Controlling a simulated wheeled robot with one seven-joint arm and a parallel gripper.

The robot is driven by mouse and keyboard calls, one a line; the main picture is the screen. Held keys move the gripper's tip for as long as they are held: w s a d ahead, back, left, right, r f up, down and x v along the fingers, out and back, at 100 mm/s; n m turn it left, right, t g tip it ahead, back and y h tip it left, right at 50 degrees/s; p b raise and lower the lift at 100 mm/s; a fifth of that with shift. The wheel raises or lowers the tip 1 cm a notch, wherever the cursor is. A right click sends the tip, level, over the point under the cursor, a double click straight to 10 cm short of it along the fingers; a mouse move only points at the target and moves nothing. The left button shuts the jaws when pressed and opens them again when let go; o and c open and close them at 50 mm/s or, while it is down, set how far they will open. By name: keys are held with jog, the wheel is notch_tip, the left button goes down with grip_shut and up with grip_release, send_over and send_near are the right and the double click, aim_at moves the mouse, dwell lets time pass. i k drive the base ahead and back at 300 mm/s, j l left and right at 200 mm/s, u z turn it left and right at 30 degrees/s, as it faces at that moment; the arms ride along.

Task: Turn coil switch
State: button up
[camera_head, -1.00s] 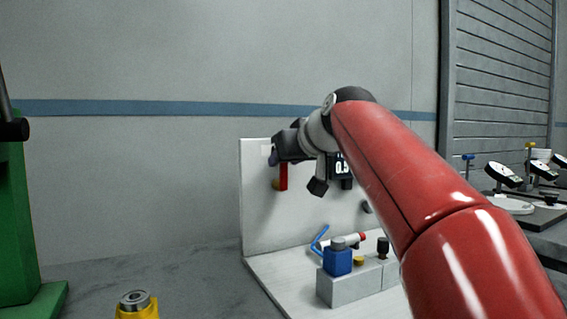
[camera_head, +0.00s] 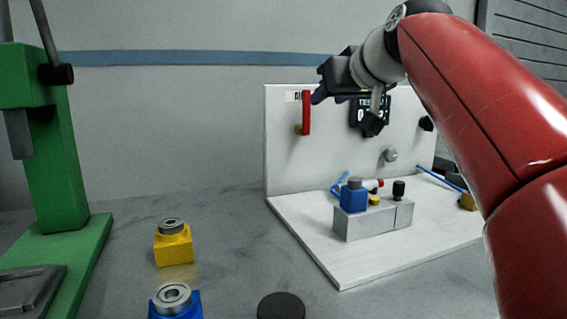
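A white upright panel (camera_head: 285,160) carries a red lever (camera_head: 306,125) pointing up, under a partly hidden label starting "AI". A black knob (camera_head: 426,123) and a grey round knob (camera_head: 390,155) sit at the panel's right. I cannot tell which control is the coil switch. My gripper (camera_head: 318,94) is just right of the red lever's upper part. Its fingertips are dark and seen from the side, so their opening and any contact with the lever are unclear. My gripper and arm partly cover a dark display (camera_head: 358,113).
A grey block (camera_head: 370,221) with a blue valve (camera_head: 354,196) stands on the white base (camera_head: 310,235). A green press (camera_head: 65,170) is at left. A yellow block (camera_head: 173,246), a blue block (camera_head: 180,302) and a black disc (camera_head: 281,306) stand on the grey table (camera_head: 225,230).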

aim_at(425, 122)
jog(key=k+l, duration=0.2)
jog(key=k, duration=0.2)
jog(key=k+l, duration=0.2)
jog(key=k, duration=0.25)
